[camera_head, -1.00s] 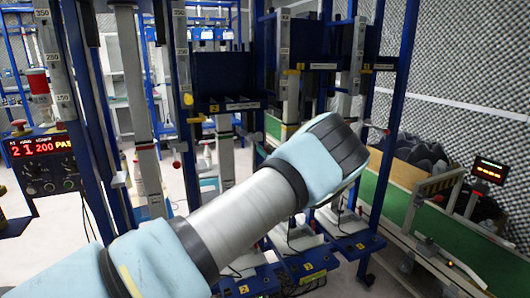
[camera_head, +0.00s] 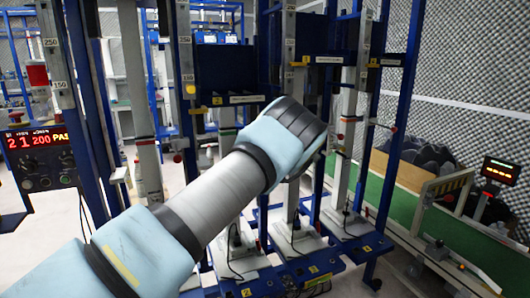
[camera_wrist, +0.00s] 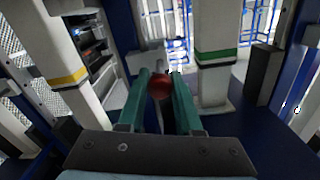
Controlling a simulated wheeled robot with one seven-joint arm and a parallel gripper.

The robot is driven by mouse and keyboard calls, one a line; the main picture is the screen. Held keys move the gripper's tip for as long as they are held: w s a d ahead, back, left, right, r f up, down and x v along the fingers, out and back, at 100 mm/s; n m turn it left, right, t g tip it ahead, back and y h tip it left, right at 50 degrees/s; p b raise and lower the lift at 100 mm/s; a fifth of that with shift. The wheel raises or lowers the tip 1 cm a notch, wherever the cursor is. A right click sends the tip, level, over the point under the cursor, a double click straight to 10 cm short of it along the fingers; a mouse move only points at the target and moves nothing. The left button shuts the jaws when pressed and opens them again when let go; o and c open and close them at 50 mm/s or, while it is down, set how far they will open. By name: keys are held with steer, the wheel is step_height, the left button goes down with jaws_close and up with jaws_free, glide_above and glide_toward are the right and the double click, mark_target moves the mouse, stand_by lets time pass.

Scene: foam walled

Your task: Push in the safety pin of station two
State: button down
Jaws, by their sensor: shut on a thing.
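In the wrist view, my gripper (camera_wrist: 160,90) has two green fingers closed around a round red knob (camera_wrist: 161,86), which looks like the head of a safety pin. A pale bracket (camera_wrist: 146,62) stands just behind the knob. The pin's shaft and how deep it sits are hidden. In the head view my gripper's fingers are hidden behind my wrist. A yellow tag marked 2 (camera_head: 217,100) sits on the blue frame, and another yellow tag marked 2 (camera_head: 246,292) is on the base below.
Pale columns stand either side in the wrist view, one with a yellow band (camera_wrist: 68,78), one with a green band (camera_wrist: 216,55). In the head view a blue post (camera_head: 388,130) stands right of my wrist. A green conveyor (camera_head: 490,250) lies at the right.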

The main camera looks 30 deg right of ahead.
steer(key=shift+w+d+f, duration=0.15)
steer(key=shift+w, duration=0.25)
steer(key=shift+w+r, duration=0.1)
steer(key=shift+r, duration=0.15)
steer(key=c, duration=0.6)
jaws_free()
steer(key=shift+w+f, duration=0.1)
steer(key=s+b, duration=0.1)
steer(key=s, duration=0.2)
steer(key=s+a+b, duration=0.1)
steer(key=s, duration=0.3)
steer(key=s+b, duration=0.1)
steer(key=s, duration=0.2)
steer(key=shift+s+a, duration=0.25)
steer(key=shift+s, duration=0.15)
